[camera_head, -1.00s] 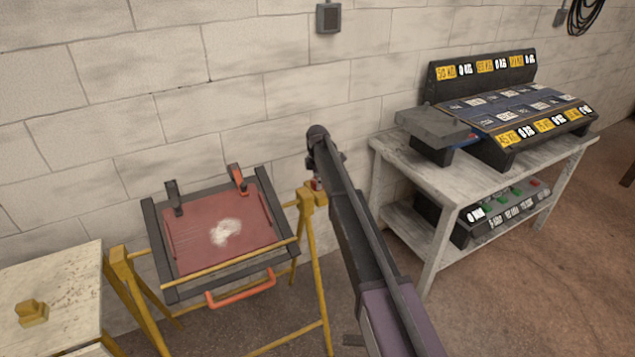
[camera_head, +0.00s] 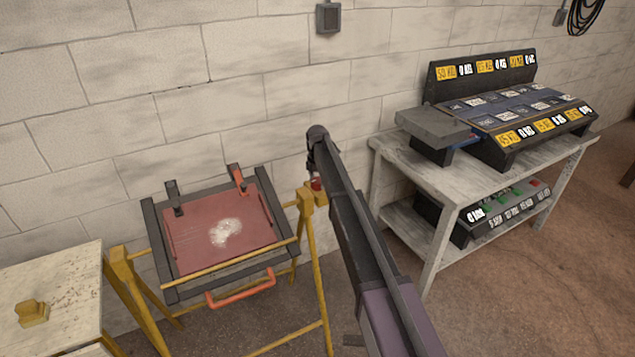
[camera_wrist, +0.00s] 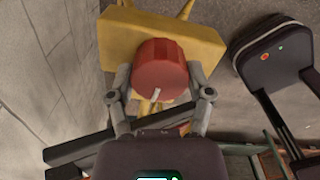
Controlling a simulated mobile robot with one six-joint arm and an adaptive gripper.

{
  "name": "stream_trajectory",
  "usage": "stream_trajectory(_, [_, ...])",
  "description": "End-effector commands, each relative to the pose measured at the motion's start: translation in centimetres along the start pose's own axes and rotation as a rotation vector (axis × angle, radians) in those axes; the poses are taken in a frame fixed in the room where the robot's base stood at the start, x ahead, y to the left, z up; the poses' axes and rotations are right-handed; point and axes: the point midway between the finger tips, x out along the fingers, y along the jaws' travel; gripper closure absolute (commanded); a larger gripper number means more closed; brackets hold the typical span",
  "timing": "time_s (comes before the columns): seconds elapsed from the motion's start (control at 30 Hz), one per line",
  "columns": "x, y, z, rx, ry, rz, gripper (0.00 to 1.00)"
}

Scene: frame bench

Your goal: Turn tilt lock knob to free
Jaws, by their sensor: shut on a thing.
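The tilt lock knob (camera_wrist: 160,64) is a red cylinder on a yellow block (camera_wrist: 116,38) in the wrist view. A short white mark shows on the knob's near edge, slanting toward the bottom of the picture. My gripper (camera_wrist: 160,78) has one finger on each side of the knob and is shut on it. In the head view the knob (camera_head: 316,184) is a small red spot at the top of the yellow stand's right post, just below the end of my arm. My fingers are hardly visible there.
The yellow stand (camera_head: 313,262) carries a dark tilting frame with a red panel (camera_head: 190,243) and an orange handle (camera_head: 240,290). A pale table (camera_head: 60,290) is at left, a grey bench (camera_head: 425,205) with labelled racks at right. The block wall is close behind.

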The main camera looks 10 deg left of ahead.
Motion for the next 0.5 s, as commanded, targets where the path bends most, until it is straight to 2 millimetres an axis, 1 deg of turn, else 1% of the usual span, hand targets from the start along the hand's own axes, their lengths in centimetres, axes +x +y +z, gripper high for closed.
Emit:
stream_trajectory(0.23, [0.03, -0.09, -0.06, -0.002, 0.001, -0.002, 0.81])
stream_trajectory(0.27, [0.03, -0.09, -0.06, -0.002, 0.001, -0.002, 0.28])
stream_trajectory(0.3, [0.03, -0.09, -0.06, -0.002, 0.001, -0.002, 0.16])
stream_trajectory(0.37, [0.02, -0.08, -0.05, -0.002, 0.001, -0.002, 0.0])
stream_trajectory(0.5, [0.01, -0.04, -0.04, -0.001, 0.001, -0.001, 0.0])
